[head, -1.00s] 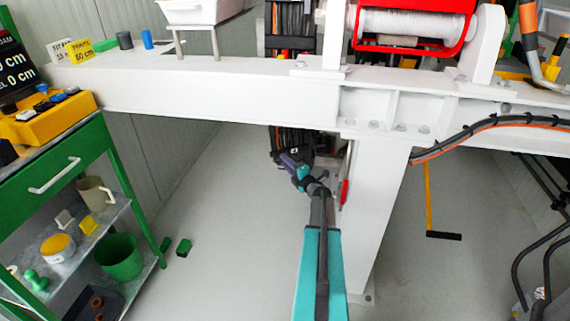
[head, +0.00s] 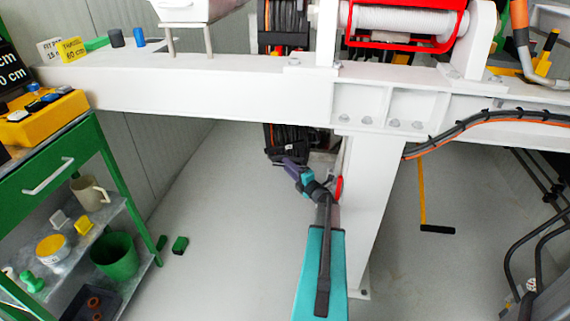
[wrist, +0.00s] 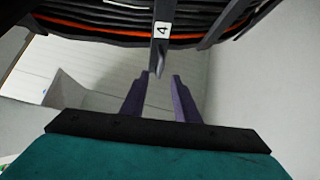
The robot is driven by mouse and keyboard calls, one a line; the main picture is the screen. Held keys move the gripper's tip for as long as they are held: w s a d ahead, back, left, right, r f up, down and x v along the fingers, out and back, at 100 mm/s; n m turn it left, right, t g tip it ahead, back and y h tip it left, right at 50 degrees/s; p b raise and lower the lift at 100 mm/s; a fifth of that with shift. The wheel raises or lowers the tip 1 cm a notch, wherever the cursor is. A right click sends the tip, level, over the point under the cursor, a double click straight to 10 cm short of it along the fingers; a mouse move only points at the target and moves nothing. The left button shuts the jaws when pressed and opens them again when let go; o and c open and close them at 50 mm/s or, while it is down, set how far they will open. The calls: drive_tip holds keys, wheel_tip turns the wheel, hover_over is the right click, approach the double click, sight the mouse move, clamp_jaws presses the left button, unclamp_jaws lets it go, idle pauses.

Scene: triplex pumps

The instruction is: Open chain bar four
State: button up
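In the wrist view a dark grey bar (wrist: 159,50) with a white label reading 4 hangs down in front of a bundle of black and orange hoses. Its lower end tapers and lies close to my fingertips, nearer the left one; I cannot tell if they touch. My gripper (wrist: 163,76) has two purple fingers, apart, with nothing seen clasped between them. In the head view my gripper (head: 284,162) is low beside the dark hose bundle (head: 284,138), under the white beam. The bar cannot be made out there.
The white beam (head: 200,88) runs above my arm, and a white post (head: 365,215) stands close on its right with a red part beside it. A green trolley (head: 75,150) with shelves stands left. The floor between trolley and arm is mostly clear, with small green blocks (head: 180,244).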

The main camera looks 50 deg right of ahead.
drive_tip(key=shift+s+a, duration=0.15)
drive_tip(key=shift+s, duration=0.3)
